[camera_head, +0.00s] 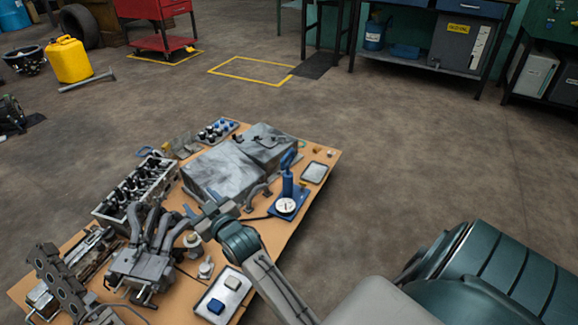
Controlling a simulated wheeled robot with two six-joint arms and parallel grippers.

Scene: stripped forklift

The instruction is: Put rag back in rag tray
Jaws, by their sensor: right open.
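My right gripper (192,213) is open over the workbench, close to the grey manifold pipes (150,235); its fingertips are small and partly lost against the dark parts. I cannot make out anything between them. A pale tray (238,311) lies at the near edge of the bench, below my right forearm, with a blue folded-looking piece (215,306) and a pale green-grey piece (232,283) in it. I cannot tell for certain whether either is the rag. My left gripper is out of view.
A large grey metal box (228,165), an engine block (135,187) and a blue press with a round dial (287,204) crowd the tan bench (282,236). Open floor (430,170) lies to the right. A yellow can (68,60) stands far left.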

